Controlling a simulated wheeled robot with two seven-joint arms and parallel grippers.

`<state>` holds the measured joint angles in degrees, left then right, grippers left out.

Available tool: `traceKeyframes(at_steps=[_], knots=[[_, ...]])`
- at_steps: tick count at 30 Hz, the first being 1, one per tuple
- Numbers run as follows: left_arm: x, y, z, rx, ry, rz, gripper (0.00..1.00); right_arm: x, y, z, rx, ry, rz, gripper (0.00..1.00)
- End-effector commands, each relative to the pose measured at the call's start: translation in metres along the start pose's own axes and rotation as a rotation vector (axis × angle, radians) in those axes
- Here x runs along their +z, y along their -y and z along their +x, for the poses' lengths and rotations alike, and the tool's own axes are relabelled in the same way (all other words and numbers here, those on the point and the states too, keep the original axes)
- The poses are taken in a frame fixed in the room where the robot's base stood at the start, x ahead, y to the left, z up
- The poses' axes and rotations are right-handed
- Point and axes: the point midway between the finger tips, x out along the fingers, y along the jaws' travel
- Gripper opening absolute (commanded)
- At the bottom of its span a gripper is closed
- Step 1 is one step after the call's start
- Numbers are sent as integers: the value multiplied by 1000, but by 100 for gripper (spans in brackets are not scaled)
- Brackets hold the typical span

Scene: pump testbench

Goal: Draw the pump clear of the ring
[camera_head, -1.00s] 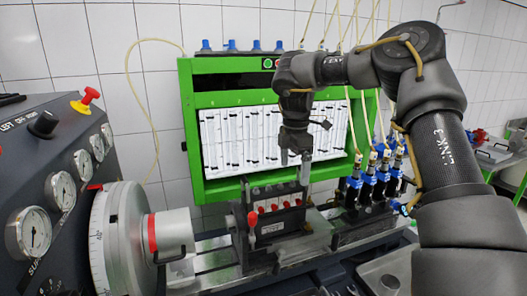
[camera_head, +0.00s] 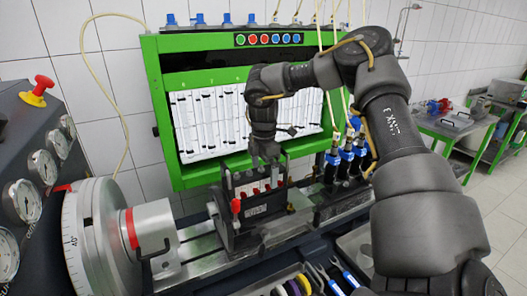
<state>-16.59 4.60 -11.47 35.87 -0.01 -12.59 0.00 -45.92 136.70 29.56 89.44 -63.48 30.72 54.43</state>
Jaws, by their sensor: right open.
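The pump (camera_head: 262,208) is a dark block with several small red caps along its top. It sits on the metal bench bed. An upright dark plate (camera_head: 222,222) stands at its left end, with a red-handled lever (camera_head: 236,206) beside it; I take this plate to be the ring's mount, but the ring's opening is hidden. My right gripper (camera_head: 266,166) points down at the pump's top from behind and above, jaws open. Whether its fingers touch the pump or straddle part of it is too small to tell. My left gripper is out of view.
A graduated drive wheel (camera_head: 88,238) and grey coupling (camera_head: 152,226) stand left of the pump. Blue-topped injectors (camera_head: 346,158) stand to its right. The green frame (camera_head: 160,100) rises behind. Tools (camera_head: 318,278) lie in front. A side table (camera_head: 452,126) is at far right.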

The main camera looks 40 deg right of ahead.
Motion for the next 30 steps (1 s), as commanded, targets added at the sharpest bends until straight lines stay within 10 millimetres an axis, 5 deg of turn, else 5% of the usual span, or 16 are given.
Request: traceKeyframes(at_steps=[16, 30], knots=[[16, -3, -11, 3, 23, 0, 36, -1, -1, 22, 1, 0, -1, 100], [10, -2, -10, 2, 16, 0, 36, -1, 0, 22, 1, 0, -2, 40]])
